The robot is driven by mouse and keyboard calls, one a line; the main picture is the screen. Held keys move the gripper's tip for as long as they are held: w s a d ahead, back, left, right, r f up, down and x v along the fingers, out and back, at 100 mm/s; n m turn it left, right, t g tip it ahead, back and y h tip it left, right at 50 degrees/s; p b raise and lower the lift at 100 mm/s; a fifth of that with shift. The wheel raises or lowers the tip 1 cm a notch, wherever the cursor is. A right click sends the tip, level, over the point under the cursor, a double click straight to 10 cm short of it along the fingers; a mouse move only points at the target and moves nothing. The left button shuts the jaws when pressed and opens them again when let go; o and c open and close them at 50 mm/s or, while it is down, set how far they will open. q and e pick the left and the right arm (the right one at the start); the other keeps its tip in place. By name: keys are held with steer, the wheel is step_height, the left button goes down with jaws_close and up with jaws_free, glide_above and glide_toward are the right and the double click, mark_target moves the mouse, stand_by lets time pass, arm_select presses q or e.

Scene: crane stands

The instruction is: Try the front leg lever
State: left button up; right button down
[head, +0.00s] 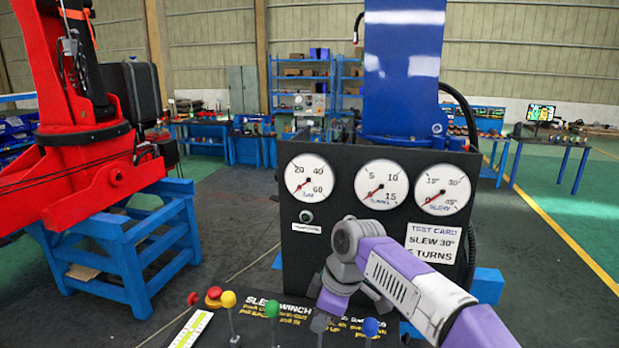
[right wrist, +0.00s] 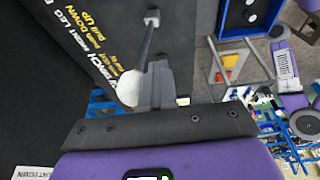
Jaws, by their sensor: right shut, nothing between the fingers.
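The black lever console (head: 180,335) is at the bottom of the head view. It carries a yellow-knobbed lever (head: 229,300), a green-knobbed lever (head: 271,309) and a blue-knobbed lever (head: 370,327). My right gripper (head: 320,322) points down between the green and blue knobs and hides what is there. In the right wrist view, the right gripper's fingers (right wrist: 160,75) are shut and empty. A white-knobbed lever (right wrist: 130,88) stands right beside them; I cannot tell whether they touch. Lettering on the console there includes "WINCH" and "FRONT LEG". My left gripper is out of view.
Red buttons (head: 213,293) sit left of the levers. A red crane (head: 85,170) rests on a blue stand (head: 125,262) at left.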

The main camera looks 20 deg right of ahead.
steer(key=shift+w+d+p, duration=0.8)
steer(key=shift+w+p, duration=0.05)
steer(key=shift+w, duration=0.15)
steer(key=shift+w+d+r, duration=0.1)
steer(key=shift+w, duration=0.05)
stand_by(0.8)
steer(key=s+a+b, duration=0.3)
steer(key=s+a, duration=0.1)
steer(key=s, duration=0.1)
step_height(320, 180, up, 10)
steer(key=p, duration=0.9)
steer(key=shift+s+a+p, duration=0.15)
steer(key=shift+s+p, duration=0.15)
